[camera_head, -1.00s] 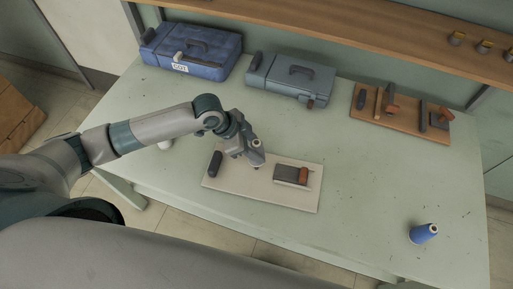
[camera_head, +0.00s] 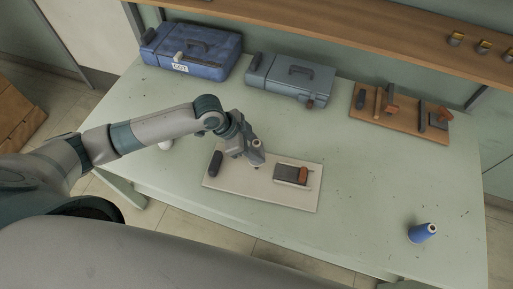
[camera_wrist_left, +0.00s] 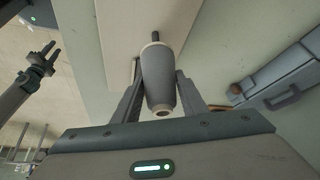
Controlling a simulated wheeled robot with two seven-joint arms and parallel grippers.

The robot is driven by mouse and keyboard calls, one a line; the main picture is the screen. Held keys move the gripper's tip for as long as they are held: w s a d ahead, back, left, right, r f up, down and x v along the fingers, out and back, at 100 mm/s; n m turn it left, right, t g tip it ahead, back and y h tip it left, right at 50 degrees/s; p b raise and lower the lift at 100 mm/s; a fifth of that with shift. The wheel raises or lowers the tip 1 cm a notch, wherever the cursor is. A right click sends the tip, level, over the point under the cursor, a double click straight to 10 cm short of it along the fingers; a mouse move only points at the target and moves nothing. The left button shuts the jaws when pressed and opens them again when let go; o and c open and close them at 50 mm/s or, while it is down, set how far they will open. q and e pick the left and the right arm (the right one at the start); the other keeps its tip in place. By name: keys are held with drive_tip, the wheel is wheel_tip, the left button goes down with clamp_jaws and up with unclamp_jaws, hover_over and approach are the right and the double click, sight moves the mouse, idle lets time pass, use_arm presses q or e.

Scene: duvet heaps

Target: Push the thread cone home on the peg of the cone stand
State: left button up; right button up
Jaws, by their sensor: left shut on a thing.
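My left gripper (camera_head: 250,153) is over the pale board (camera_head: 240,190) in the middle of the bench. In the left wrist view its two fingers (camera_wrist_left: 158,90) are shut on the sides of a grey thread cone (camera_wrist_left: 159,72). The cone's narrow end, with a tan rim and dark hole, faces the camera. A short dark stub with a pale tip (camera_wrist_left: 155,36) shows past the cone's far end. I cannot tell how far the cone sits on a peg; the join is hidden. My right gripper (camera_wrist_left: 42,62) shows at the left of the wrist view, prongs apart and empty.
A dark roller (camera_head: 215,164) and a dark-and-brown block (camera_head: 291,174) lie on the board. A blue case (camera_head: 190,50), a grey case (camera_head: 290,75) and a tool board (camera_head: 400,117) stand behind. A blue cone (camera_head: 422,233) stands right. The bench right of the board is mostly clear.

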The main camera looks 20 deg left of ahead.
use_arm(q)
drive_tip(key=shift+f+b, duration=0.35)
drive_tip(key=shift+f, duration=0.4)
drive_tip(key=shift+f+b, duration=1.2)
drive_tip(key=shift+f, duration=1.3)
drive_tip(key=o, duration=1.2)
drive_tip(key=b+v, duration=0.4)
drive_tip(key=v, duration=1.3)
drive_tip(key=shift+r, duration=0.2)
drive_tip(key=shift+f, duration=0.1)
